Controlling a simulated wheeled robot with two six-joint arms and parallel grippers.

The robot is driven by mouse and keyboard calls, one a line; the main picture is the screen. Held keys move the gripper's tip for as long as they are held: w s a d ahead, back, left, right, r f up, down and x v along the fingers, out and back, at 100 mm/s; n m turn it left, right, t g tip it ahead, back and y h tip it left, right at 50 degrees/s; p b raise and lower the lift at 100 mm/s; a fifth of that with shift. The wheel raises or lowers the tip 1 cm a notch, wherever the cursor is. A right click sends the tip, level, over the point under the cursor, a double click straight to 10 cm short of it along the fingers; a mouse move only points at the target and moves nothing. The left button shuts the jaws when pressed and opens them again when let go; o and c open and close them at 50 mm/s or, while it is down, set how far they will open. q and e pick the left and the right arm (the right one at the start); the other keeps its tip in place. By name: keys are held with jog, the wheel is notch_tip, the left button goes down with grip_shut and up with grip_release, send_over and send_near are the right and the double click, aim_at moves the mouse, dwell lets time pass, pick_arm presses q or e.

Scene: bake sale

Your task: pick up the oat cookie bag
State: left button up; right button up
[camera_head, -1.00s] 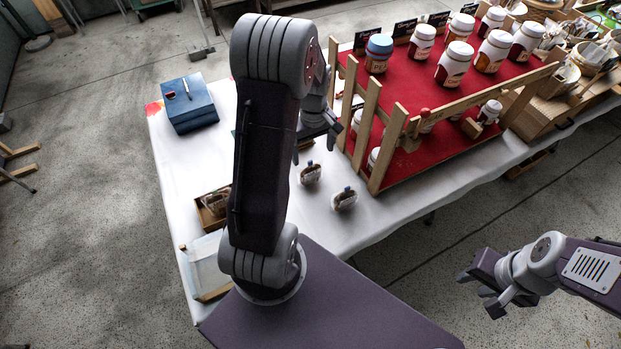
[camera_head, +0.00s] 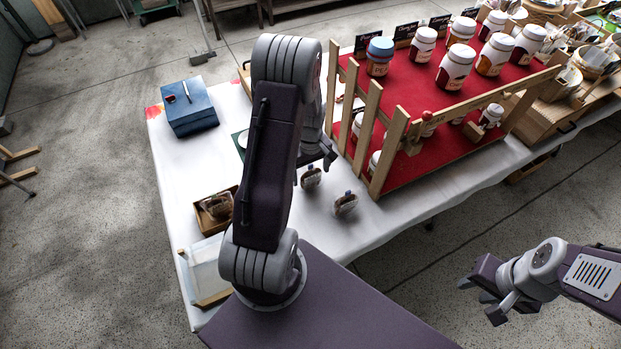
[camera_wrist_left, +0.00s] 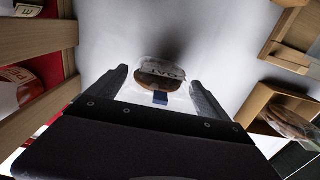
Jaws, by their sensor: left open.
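In the left wrist view, a clear bag with a brown cookie, a dark "OAT" label and a blue clip (camera_wrist_left: 160,75) lies on the white cloth between the fingers. My left gripper (camera_wrist_left: 160,92) is open around that line of sight and not closed on the bag. In the head view, my left gripper (camera_head: 322,158) is partly hidden by my arm, over the table beside the rack. Two small cookie bags stand near it, one closer (camera_head: 311,178) and one further right (camera_head: 346,204); their labels are unreadable there. My right gripper (camera_head: 488,298) is open and empty, off the table.
A wooden rack with red shelves (camera_head: 415,172) and several jars stands close on the right. A small wooden tray (camera_head: 203,222) with a bag in it lies left of my arm. A blue box (camera_head: 190,118) sits at the back left.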

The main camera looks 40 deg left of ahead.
pick_arm(q)
jog(key=c, duration=1)
jog(key=shift+r, duration=0.1)
